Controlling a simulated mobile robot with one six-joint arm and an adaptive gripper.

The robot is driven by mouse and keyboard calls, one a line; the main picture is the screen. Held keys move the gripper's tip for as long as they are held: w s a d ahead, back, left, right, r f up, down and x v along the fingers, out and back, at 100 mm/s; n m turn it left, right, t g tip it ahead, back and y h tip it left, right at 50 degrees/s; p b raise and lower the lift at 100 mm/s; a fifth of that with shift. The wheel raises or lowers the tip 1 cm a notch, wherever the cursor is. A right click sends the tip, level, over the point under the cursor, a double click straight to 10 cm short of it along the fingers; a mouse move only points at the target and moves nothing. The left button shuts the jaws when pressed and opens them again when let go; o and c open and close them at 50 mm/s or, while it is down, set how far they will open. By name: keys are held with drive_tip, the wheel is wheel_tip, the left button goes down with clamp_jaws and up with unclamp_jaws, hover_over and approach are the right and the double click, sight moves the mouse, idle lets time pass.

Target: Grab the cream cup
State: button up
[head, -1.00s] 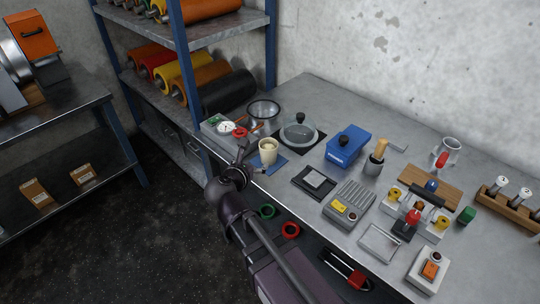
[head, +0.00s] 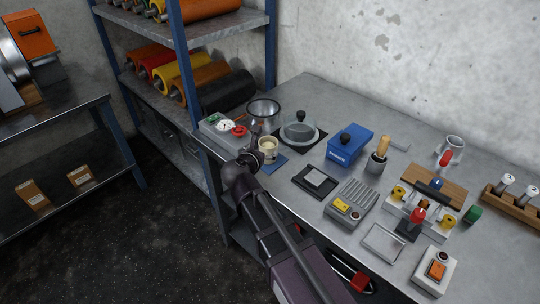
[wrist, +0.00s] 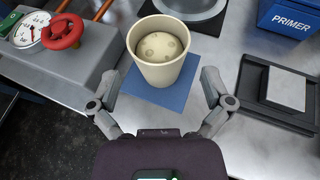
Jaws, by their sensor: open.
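The cream cup (wrist: 159,73) stands upright on a blue square mat (wrist: 183,98) near the bench's left end. A pale speckled ball (wrist: 158,46) sits inside it. The cup also shows in the head view (head: 268,152), its left side partly covered by my gripper. My gripper (wrist: 159,85) is open, with one finger to the left of the cup and one to the right. The cup stands just ahead of the fingers, and they look apart from it.
A grey box with a gauge and red valve wheel (wrist: 62,32) stands close on the left. A round lidded dish (head: 300,131) is behind the cup. A dark tray with a grey plate (wrist: 285,90) and the blue PRIMER box (head: 348,146) lie to the right.

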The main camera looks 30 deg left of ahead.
sight(271, 142)
drive_tip(key=shift+w, duration=0.15)
drive_tip(key=shift+b+x, duration=0.85)
drive_tip(key=shift+x, duration=1.65)
drive_tip(key=shift+a+r, duration=0.1)
drive_tip(key=shift+a, duration=0.05)
drive_tip(key=c, duration=1)
